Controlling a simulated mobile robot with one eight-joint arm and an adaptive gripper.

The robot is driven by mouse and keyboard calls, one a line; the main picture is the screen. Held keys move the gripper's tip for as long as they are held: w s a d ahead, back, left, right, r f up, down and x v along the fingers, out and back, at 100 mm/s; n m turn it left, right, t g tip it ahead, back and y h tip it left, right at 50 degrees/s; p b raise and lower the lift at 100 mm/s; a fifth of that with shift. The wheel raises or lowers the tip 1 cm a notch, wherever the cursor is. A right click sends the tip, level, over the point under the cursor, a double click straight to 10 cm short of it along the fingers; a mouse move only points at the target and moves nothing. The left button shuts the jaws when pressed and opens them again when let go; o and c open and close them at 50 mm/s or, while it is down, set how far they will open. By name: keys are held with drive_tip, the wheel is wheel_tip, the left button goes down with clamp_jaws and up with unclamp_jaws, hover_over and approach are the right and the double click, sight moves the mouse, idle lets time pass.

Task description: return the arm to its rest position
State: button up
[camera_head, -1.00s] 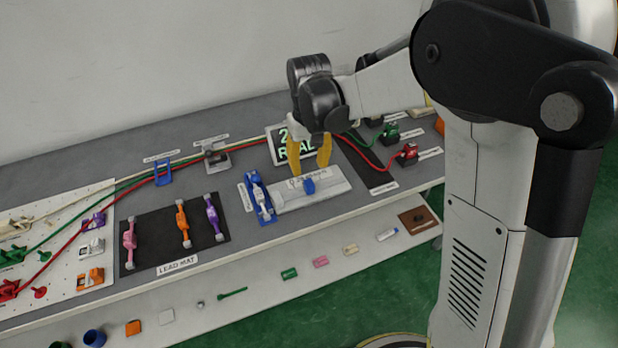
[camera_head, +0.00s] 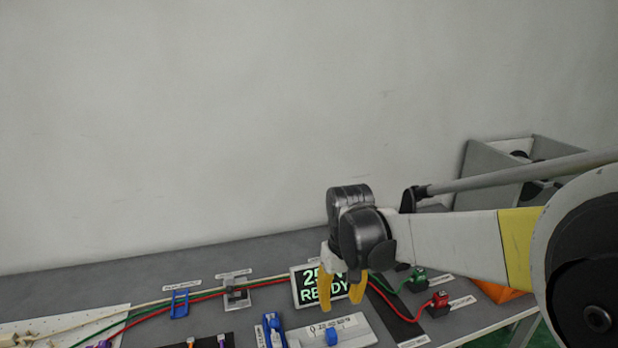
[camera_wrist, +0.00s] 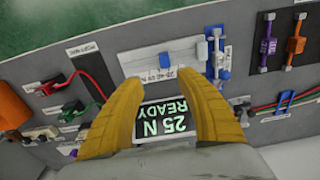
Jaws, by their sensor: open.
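My gripper (camera_head: 342,292) has yellow fingers that are apart, with nothing between them. In the head view it hangs in front of the display (camera_head: 309,287), which reads 25 and READY and is partly hidden by the fingers. In the wrist view the fingers (camera_wrist: 158,98) spread over the display (camera_wrist: 168,119), with the white slider fixture (camera_wrist: 165,83) beyond their tips. My arm reaches in from the right edge of the head view.
The white fixture with a blue knob (camera_head: 333,338) and a blue lever clamp (camera_head: 273,331) stand at the bench front. Red (camera_head: 438,304) and green (camera_head: 417,279) clips with cables sit to the right. A grey open box (camera_head: 497,165) stands at the back right. The wall above is bare.

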drive_tip(key=s+d+r+m+t, duration=0.1)
drive_tip(key=s+d+r+t, duration=0.2)
drive_tip(key=s+d, duration=0.2)
drive_tip(key=s+d+r+m+t, duration=0.2)
drive_tip(key=s+d, duration=0.4)
drive_tip(key=s, duration=0.6)
drive_tip(key=shift+s+r+t, duration=0.3)
drive_tip(key=shift+r+t, duration=0.5)
drive_tip(key=shift+r, duration=0.05)
